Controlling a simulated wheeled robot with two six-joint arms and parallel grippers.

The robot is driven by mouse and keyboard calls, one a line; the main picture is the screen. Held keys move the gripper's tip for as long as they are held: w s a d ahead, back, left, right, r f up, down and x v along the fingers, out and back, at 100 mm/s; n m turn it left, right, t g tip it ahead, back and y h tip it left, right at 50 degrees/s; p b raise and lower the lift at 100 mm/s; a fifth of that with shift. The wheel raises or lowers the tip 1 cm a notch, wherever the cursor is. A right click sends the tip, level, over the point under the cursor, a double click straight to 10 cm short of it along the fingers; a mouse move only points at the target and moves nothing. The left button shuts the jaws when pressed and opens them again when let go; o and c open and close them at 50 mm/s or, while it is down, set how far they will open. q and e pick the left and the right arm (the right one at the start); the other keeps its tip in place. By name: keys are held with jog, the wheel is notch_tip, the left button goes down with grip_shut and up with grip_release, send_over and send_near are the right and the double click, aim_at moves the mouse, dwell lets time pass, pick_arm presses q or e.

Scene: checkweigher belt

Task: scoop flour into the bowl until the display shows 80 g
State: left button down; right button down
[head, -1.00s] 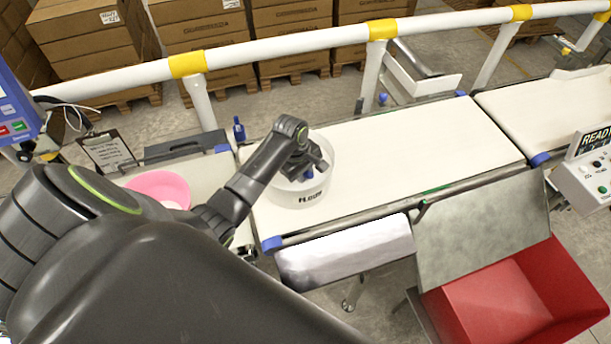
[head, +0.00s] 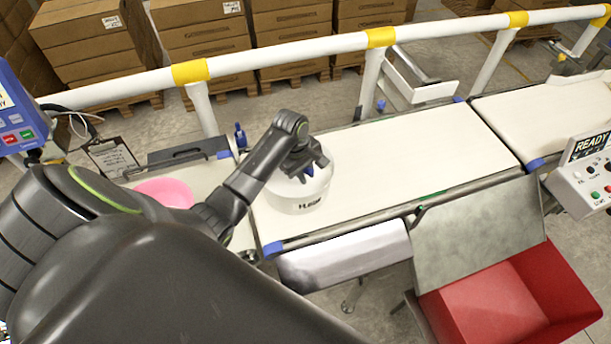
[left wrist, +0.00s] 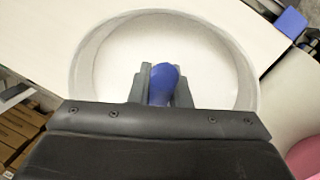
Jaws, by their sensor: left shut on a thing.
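In the left wrist view, the tub's round rim (left wrist: 245,70) surrounds the gripper and the white flour fills the view below; the scoop's own cup is hidden. A pink bowl (head: 165,192) is at the left, partly behind my arm. The display (head: 588,146) at the right reads READY; no weight figure is legible. My right gripper is not in view.
The white belt (head: 410,150) is clear to the right of the tub. A red bin (head: 490,310) with a grey sloping plate (head: 480,235) stands in front of it. A white rail with yellow bands (head: 290,50) runs behind.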

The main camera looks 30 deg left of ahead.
pick_arm(q)
jog(key=shift+r, duration=3.6)
